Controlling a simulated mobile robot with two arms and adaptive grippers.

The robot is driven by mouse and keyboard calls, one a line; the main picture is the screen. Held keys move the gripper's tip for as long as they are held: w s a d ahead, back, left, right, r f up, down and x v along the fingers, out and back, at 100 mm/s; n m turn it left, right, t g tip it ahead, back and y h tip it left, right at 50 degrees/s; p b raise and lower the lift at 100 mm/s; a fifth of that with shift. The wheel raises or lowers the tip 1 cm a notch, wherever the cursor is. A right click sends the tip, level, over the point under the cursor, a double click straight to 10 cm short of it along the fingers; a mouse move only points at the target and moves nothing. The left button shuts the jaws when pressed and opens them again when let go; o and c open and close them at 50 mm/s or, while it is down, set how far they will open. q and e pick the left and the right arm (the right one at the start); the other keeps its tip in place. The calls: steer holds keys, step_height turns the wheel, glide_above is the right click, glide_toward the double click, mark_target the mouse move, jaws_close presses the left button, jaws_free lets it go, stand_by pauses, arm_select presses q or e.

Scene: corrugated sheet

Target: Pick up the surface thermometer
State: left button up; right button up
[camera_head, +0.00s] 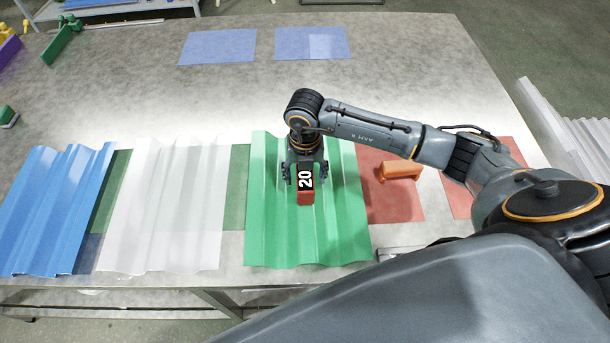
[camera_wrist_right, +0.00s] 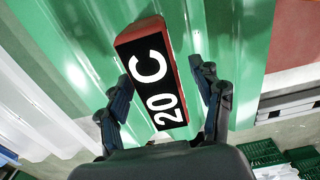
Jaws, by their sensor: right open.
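The surface thermometer (camera_head: 306,193) is a red block with a black face marked "20" in white. It lies on the green corrugated sheet (camera_head: 262,215) in the head view. In the right wrist view the thermometer (camera_wrist_right: 152,65) reads "20 C" and lies between the fingers. My right gripper (camera_head: 305,178) is open, with its fingers on either side of the thermometer; the gap to each side shows in the right wrist view (camera_wrist_right: 160,98). My left gripper is not in view.
A white corrugated sheet (camera_head: 165,210) and a blue one (camera_head: 50,215) lie to the left. An orange object (camera_head: 399,171) sits on a red mat (camera_head: 395,205) to the right. Two blue mats (camera_head: 218,47) lie at the back. The table's middle is clear.

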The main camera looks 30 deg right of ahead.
steer(key=c, duration=1.3)
jaws_close()
steer(key=shift+r, duration=0.1)
